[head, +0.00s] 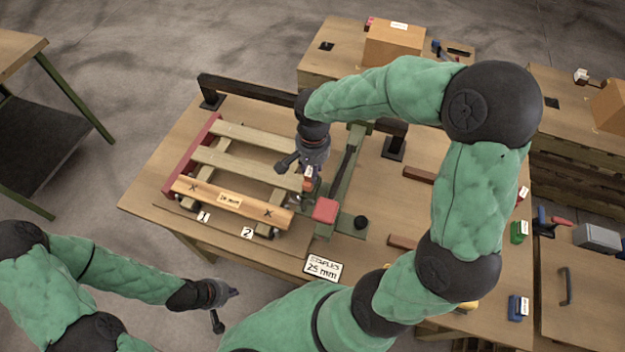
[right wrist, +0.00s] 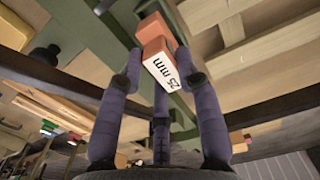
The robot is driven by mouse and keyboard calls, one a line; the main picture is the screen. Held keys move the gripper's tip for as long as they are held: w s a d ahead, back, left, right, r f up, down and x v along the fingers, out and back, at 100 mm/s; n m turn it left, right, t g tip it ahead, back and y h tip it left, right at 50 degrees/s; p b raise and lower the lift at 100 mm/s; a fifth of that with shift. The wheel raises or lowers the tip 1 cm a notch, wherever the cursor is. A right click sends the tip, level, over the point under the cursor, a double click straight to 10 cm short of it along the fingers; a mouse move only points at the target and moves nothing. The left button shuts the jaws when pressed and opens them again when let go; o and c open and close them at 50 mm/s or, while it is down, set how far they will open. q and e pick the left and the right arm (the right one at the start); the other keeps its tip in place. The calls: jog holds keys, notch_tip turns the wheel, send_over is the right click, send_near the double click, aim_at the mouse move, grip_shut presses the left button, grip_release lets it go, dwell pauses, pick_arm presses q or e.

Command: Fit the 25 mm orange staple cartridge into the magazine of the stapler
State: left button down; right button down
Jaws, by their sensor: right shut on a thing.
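The orange staple cartridge (right wrist: 153,38), with a white "25 mm" label, is between the fingers of my right gripper (right wrist: 158,75). In the head view my right gripper (head: 305,178) is over the gap between the pallet slats and the green stapler (head: 346,180), which has a red pad (head: 326,210) at its near end. The cartridge shows there only as a small orange patch (head: 308,184). I cannot tell whether it touches the stapler, and the magazine opening is not clear. My left gripper (head: 226,306) is empty, its fingers spread, in front of the table.
A slatted pallet (head: 240,155) with a red side board lies left of the stapler. A "STAPLES 25 mm" card (head: 323,267) is at the table's front edge. A dark rail (head: 262,90) runs along the back. Green (head: 519,232) and blue (head: 518,307) blocks are at the right.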

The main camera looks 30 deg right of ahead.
notch_tip(320, 180, down, 5)
jog(key=shift+r+b, duration=0.1)
jog(key=shift+b, duration=0.45)
jog(key=c, duration=0.9)
grip_release()
jog(key=shift+f, duration=0.2)
jog(key=shift+o, duration=0.2)
jog(key=shift+r, duration=0.25)
notch_tip(320, 180, up, 12)
jog(key=p, duration=0.2)
jog(key=shift+p, duration=0.35)
